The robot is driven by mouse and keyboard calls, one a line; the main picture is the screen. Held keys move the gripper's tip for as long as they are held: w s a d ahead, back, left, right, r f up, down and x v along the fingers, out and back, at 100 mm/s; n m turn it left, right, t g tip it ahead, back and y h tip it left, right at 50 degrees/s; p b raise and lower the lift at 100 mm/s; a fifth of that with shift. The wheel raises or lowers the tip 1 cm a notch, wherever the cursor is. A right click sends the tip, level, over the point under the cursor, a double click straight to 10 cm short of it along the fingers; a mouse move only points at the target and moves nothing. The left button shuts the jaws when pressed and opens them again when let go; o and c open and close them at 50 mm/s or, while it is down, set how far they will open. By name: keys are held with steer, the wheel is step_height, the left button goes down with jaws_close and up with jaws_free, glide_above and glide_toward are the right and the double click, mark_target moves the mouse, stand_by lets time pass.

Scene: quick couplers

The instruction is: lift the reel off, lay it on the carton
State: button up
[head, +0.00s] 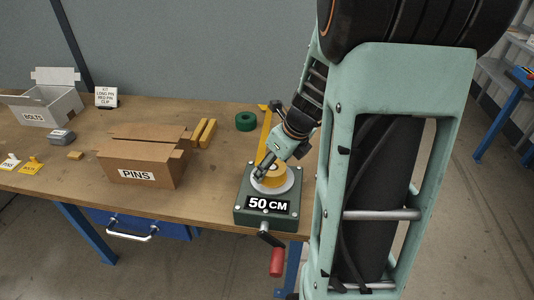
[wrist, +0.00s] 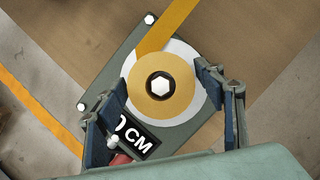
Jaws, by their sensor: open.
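A yellow reel (wrist: 182,97) sits on a white disc over a dark green base marked 50 CM, with a hex-headed post through its middle. A yellow strip (wrist: 164,26) runs off the reel toward the back. The reel (head: 272,178) is partly hidden by my gripper in the head view. My gripper (wrist: 163,99) is open, its fingers on either side of the reel and disc, with nothing held. Whether a finger touches the disc, I cannot tell. The brown carton marked PINS (head: 152,148) stands to the left on the bench.
The base (head: 244,215) is at the bench's front right corner, with a red-handled crank (head: 277,260) hanging in front. A green ring (head: 245,121) and yellow bars (head: 203,133) lie behind. A BOLTS box (head: 45,104) stands far left. Bare bench lies between carton and base.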

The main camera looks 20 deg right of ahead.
steer(key=shift+w+f, duration=0.1)
steer(key=shift+f, duration=0.05)
steer(key=c, duration=1.4)
